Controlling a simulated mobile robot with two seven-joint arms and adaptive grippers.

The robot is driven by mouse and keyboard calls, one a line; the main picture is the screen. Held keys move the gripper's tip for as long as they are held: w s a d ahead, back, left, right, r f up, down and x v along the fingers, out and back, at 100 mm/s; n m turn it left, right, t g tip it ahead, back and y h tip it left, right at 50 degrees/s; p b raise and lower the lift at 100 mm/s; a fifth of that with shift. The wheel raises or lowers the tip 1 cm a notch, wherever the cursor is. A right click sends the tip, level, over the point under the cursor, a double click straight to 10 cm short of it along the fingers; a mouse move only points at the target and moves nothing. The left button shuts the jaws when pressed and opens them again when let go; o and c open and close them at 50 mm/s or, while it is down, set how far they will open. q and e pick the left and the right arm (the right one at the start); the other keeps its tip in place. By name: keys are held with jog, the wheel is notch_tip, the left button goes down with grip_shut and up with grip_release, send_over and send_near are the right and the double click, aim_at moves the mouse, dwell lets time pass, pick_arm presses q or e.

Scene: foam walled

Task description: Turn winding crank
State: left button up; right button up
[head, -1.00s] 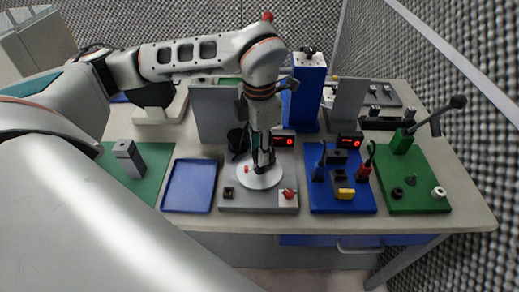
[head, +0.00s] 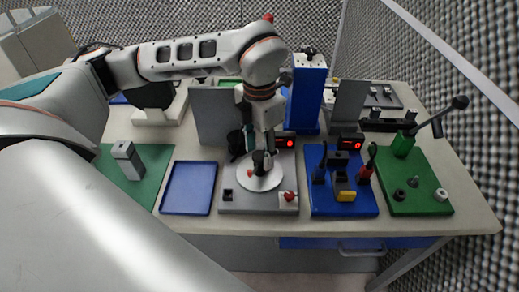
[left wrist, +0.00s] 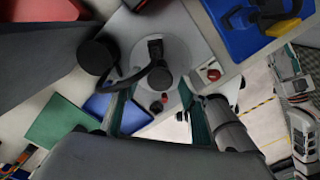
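A round pale disc (head: 261,178) with a dark crank handle (head: 261,160) sits on a grey base plate (head: 235,205) at the middle of the table. In the left wrist view the disc (left wrist: 176,55) carries a bent black crank arm (left wrist: 136,75). My left gripper (head: 260,148) points down over the disc, close to the handle. In the left wrist view its two teal fingers (left wrist: 158,118) stand well apart, with the crank arm's end just ahead of them. I cannot tell whether they touch it.
A blue tray (head: 188,188) lies left of the base plate. A red knob (head: 290,197) sits at its front right corner. A blue board (head: 335,207) with levers and a green board (head: 425,190) with a long lever (head: 440,115) stand to the right. A grey panel (head: 207,115) stands behind.

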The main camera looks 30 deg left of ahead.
aim_at(259, 155)
pick_arm(q)
notch_tip(259, 155, up, 12)
dwell(0.6)
dwell(0.5)
